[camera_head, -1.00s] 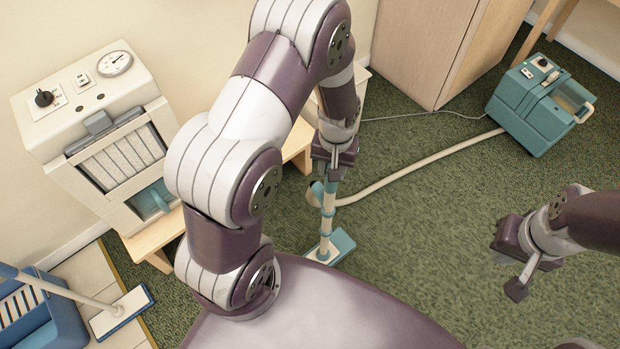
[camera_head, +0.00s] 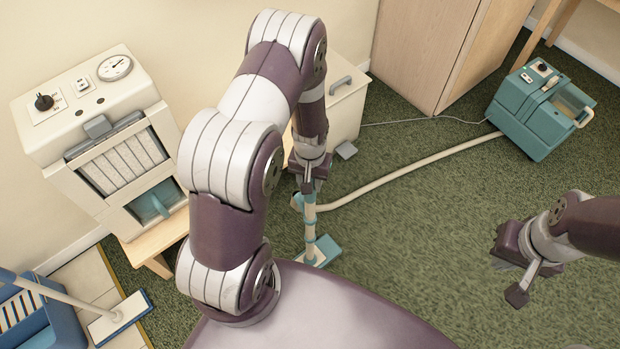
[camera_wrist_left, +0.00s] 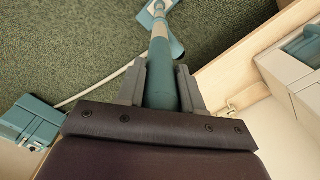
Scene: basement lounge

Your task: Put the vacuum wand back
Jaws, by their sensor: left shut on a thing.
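The vacuum wand (camera_head: 310,222) is a cream tube with teal bands and a flat teal and cream floor head (camera_head: 318,252) at its lower end, over the green carpet. My left gripper (camera_head: 309,187) is shut on its upper part. The left wrist view shows the teal grip of the wand (camera_wrist_left: 162,85) between my two dark fingers (camera_wrist_left: 161,88). A cream hose (camera_head: 400,174) runs from the wand to the teal vacuum body (camera_head: 540,112) at the right. I cannot tell whether the head touches the carpet. My right gripper (camera_head: 510,275) is empty, with its fingers apart, over the carpet.
A cream machine with a gauge (camera_head: 105,140) stands on a wooden bench (camera_head: 155,243) at the left. A white cabinet (camera_head: 345,105) stands behind my left arm. A blue bucket (camera_head: 35,315) and a mop (camera_head: 118,318) are at the lower left. Open carpet lies in the middle.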

